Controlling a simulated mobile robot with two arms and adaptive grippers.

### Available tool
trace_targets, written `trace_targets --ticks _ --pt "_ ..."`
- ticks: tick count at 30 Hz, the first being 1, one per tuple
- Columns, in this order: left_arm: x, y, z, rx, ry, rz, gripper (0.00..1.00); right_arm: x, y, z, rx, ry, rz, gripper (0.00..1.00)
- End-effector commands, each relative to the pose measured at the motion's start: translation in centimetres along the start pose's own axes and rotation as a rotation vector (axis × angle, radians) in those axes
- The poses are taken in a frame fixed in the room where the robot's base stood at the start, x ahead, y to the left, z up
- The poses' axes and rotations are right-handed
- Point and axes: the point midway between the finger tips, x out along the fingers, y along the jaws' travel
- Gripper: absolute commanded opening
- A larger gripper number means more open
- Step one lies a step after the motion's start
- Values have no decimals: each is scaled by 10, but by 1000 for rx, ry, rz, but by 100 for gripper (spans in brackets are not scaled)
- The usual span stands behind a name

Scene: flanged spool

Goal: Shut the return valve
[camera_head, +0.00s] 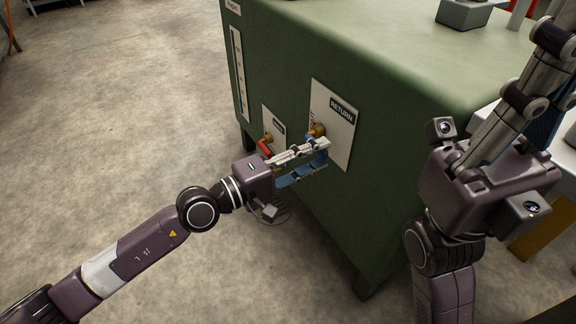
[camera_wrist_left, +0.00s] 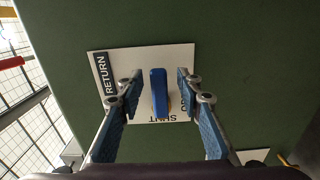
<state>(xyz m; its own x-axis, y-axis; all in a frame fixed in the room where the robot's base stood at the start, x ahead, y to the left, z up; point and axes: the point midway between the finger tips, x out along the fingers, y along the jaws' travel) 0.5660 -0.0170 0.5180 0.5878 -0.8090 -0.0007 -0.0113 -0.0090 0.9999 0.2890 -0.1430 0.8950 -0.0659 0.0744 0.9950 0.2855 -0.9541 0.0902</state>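The return valve shows a brass body (camera_head: 317,130) on a pale plate (camera_head: 344,126) marked RETURN, fixed to the green cabinet. Its blue handle (camera_wrist_left: 159,92) runs up and down the picture in the left wrist view. Its lower end is near the word SHUT. My left gripper (camera_head: 325,147) is at the valve. In the left wrist view my left gripper (camera_wrist_left: 160,84) is open, one finger on each side of the handle, with visible gaps. In the head view the fingers mostly hide the handle. My right gripper (camera_head: 500,110) is raised at the right; its fingertips are not clearly seen.
A second valve with a red handle (camera_head: 265,147) sits on a smaller plate left of the return valve, close to my left gripper. The green cabinet (camera_head: 310,210) has a flat face. A grey block (camera_head: 464,14) is on its top. Concrete floor (camera_head: 120,100) is clear at left.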

Motion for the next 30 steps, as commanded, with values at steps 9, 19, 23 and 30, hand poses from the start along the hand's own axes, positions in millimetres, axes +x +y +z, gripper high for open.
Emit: trace_targets --ticks 9,19,23,30 --pt "-43 0 0 3 -3 -2 33 0 0 0 0 0 0 0" --pt "-74 -2 0 -6 2 -4 33 0 0 0 0 0 -1 0" --pt "-86 -2 0 -3 2 -2 33 0 0 0 0 0 -1 0" --pt "-100 -1 0 0 1 -2 33 0 0 0 0 0 -1 0"
